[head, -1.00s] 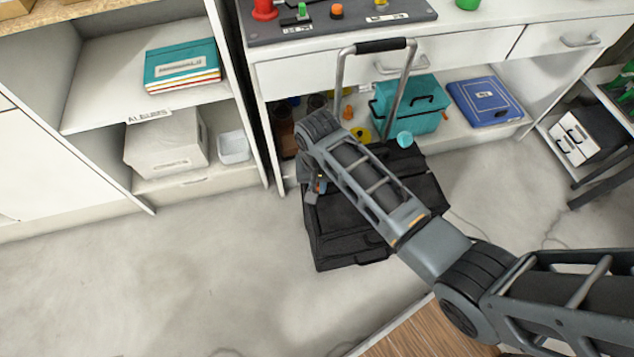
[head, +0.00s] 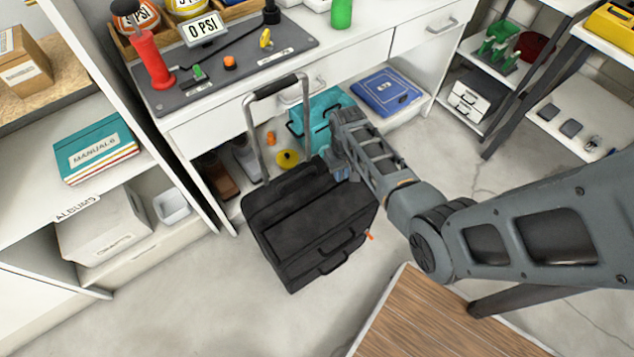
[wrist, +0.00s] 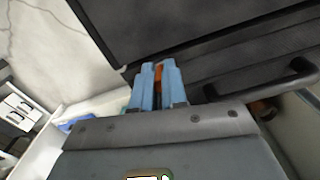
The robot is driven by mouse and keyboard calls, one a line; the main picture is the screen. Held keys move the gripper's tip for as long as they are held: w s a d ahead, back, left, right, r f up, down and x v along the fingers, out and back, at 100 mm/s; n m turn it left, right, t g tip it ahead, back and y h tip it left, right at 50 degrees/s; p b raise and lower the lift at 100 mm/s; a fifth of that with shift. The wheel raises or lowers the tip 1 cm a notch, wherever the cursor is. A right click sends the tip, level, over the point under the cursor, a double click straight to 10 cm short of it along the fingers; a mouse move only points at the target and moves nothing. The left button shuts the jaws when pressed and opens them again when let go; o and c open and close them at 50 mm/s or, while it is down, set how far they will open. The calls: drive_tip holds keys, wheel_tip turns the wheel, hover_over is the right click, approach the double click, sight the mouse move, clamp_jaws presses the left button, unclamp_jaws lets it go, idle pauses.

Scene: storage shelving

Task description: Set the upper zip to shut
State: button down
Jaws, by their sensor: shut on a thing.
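The black suitcase (head: 290,215) stands on the floor with its pull handle (head: 276,88) raised. In the head view my gripper (head: 340,172) is at the suitcase's upper right edge; its fingertips are hard to make out there. In the wrist view its blue-grey fingers (wrist: 158,84) are shut on a small orange zip pull (wrist: 158,72), right beside the dark suitcase fabric. Another orange tab (head: 370,236) sticks out at the suitcase's lower right side. The zip line itself is too dark to make out, so I cannot tell how far it is closed.
A workbench (head: 200,122) stands behind the suitcase, with a teal case (head: 318,112) and a blue case (head: 386,92) on its low shelf. Shelving is at left and right. A wooden top (head: 440,325) is at the front. The floor at left front is clear.

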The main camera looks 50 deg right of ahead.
drive_tip(key=shift+s+d, duration=0.2)
drive_tip(key=shift+d, duration=0.5)
drive_tip(key=shift+s+d, duration=0.25)
drive_tip(key=shift+d, duration=0.5)
drive_tip(key=shift+s+d, duration=0.2)
drive_tip(key=shift+d, duration=0.5)
drive_tip(key=c, duration=1.2)
unclamp_jaws()
drive_tip(key=shift+o, duration=0.2)
wheel_tip(320, 180, up, 8)
drive_tip(key=p, duration=0.1)
drive_tip(key=shift+p, duration=0.35)
drive_tip(key=shift+f, duration=0.1)
